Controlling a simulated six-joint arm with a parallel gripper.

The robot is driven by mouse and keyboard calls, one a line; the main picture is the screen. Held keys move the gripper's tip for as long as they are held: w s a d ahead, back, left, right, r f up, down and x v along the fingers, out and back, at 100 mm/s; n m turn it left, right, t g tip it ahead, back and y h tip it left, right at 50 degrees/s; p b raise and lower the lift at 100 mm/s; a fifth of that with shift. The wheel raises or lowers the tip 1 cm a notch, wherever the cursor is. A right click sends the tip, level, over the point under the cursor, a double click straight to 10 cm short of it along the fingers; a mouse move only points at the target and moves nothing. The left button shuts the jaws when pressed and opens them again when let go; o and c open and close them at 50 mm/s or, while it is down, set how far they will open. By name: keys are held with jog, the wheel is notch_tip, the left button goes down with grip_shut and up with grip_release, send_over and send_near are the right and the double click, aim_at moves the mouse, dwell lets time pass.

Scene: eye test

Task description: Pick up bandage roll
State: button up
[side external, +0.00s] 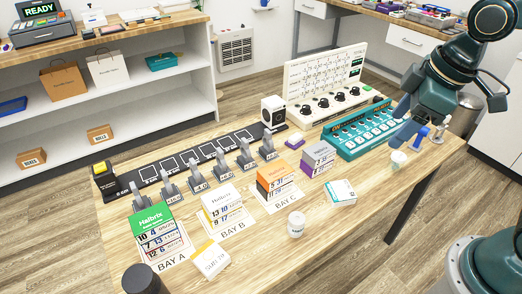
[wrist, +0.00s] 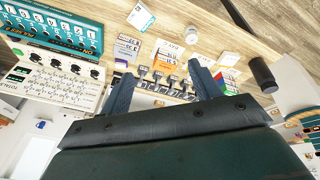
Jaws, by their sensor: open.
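A short white cylinder with a printed label (side external: 296,224), which looks like the bandage roll, stands upright on the wooden table near its front edge, right of the bay cards. It also shows in the wrist view (wrist: 191,36), beyond and above the fingertips. A small pale round item (side external: 398,159) stands at the table's right; I cannot tell what it is. My gripper (side external: 404,118) is open and empty above the right part of the table, by the teal keyed device, well apart from the white cylinder. In the wrist view both fingers (wrist: 160,73) are spread wide.
A white and teal box (side external: 342,192) lies right of the white cylinder. Stacked cartons stand at BAY A (side external: 152,228), BAY B (side external: 225,208) and BAY C (side external: 277,180). A teal device (side external: 362,133) and a dark upright cylinder (side external: 143,280) flank the area. Table around the white cylinder is clear.

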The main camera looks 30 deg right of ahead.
jog(key=w+a+f+n+g, duration=0.2)
jog(key=w+a+f+n, duration=0.4)
jog(key=w+f, duration=0.1)
jog(key=n+g, duration=0.2)
jog(key=n, duration=0.5)
send_near(297, 217)
jog(key=shift+h, duration=0.3)
jog(key=shift+s+a+f, duration=0.1)
jog(key=shift+a+f, duration=0.1)
jog(key=shift+f, duration=1.65)
jog(key=shift+s+a+f, duration=0.1)
jog(key=shift+a+f, duration=0.1)
jog(key=shift+f, duration=1.65)
jog(key=shift+d+f, duration=0.15)
jog(key=shift+f, duration=2.45)
jog(key=c, duration=1.1)
